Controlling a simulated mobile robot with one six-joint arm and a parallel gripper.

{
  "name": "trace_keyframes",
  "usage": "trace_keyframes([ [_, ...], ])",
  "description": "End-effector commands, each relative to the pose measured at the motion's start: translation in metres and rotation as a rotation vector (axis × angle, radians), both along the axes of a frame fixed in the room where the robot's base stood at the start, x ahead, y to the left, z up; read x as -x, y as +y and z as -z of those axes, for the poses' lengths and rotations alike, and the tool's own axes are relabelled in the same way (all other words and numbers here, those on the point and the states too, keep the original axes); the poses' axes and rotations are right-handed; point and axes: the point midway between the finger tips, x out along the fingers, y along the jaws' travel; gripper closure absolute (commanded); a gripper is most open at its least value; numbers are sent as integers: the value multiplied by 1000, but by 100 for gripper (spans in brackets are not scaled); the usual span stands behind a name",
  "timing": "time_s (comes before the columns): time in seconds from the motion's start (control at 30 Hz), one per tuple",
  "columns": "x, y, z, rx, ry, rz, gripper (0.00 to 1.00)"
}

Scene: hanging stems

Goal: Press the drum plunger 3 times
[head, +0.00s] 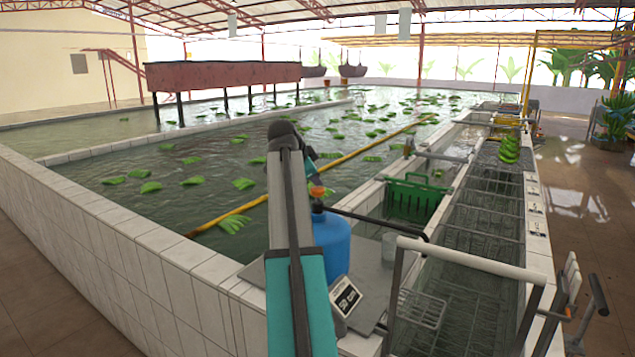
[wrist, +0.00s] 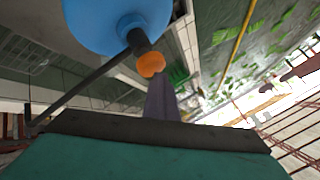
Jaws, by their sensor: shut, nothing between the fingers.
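The blue drum (head: 332,243) stands on a grey platform at the basin's near corner, partly hidden behind my arm. Its orange plunger knob (head: 320,191) sits on top, upright. In the wrist view, which is turned over, the drum (wrist: 108,22) is at the top and the orange knob (wrist: 151,65) points down from its dark neck. My gripper (wrist: 159,84) is shut and empty, with its tips close to the knob. Whether they touch it I cannot tell. In the head view my gripper is mostly hidden by my arm, just above the knob.
A dark spout rod (head: 375,221) runs right from the drum top. A small display (head: 345,296) stands before the drum. A green crate (head: 412,200) and a metal rail (head: 470,259) are to the right. Green banana bunches (head: 233,223) float in the basin behind.

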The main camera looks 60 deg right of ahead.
Motion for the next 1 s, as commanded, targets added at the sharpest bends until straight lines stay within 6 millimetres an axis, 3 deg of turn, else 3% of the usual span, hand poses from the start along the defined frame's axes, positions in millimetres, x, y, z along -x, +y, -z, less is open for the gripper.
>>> trace_keyframes([
  [0.43,1,1,4,-6,2,2,100],
  [1.0,0,0,-18,-5,2,2,100],
])
